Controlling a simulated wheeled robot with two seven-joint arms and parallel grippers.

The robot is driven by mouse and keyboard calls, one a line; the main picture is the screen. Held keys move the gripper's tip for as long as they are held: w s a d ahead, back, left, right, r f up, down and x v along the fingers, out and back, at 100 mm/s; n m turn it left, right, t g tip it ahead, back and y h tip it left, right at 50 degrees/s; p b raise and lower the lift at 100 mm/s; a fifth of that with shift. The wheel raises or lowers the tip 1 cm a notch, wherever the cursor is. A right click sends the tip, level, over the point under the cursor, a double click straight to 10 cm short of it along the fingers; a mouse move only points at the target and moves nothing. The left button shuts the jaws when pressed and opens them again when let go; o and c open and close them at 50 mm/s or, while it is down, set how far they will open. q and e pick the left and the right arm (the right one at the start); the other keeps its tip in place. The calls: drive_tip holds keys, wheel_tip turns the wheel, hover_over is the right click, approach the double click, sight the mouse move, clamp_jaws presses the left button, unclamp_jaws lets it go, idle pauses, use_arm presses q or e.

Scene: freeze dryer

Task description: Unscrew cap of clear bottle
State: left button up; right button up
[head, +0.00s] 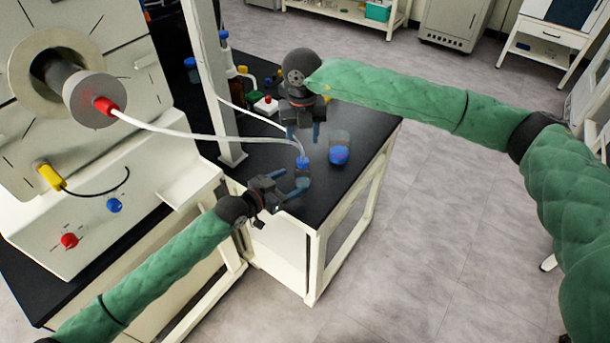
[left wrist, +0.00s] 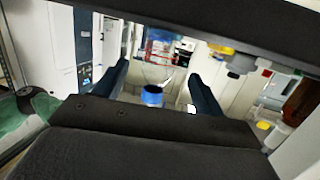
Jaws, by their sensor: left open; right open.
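A clear bottle with a blue cap (head: 303,162) stands on the black bench top near its front edge. Its body is see-through and hard to make out. My left gripper (head: 289,180) is open and level beside the bottle, fingers pointing toward it. In the left wrist view the blue cap (left wrist: 152,95) shows between the two open fingers, without visible contact. My right gripper (head: 305,135) is open, pointing down, behind and above the bottle. A white tube (head: 215,137) ends close by the cap; I cannot tell whether it is attached.
A clear vessel with blue contents (head: 339,154) stands just right of the bottle. A white post (head: 210,80) and the freeze dryer (head: 130,200) are at left. Several small bottles stand behind my right gripper. The bench's right front corner (head: 325,200) is clear.

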sight(297, 179)
use_arm(q)
drive_tip(key=shift+x, duration=2.95)
drive_tip(key=shift+c, duration=0.2)
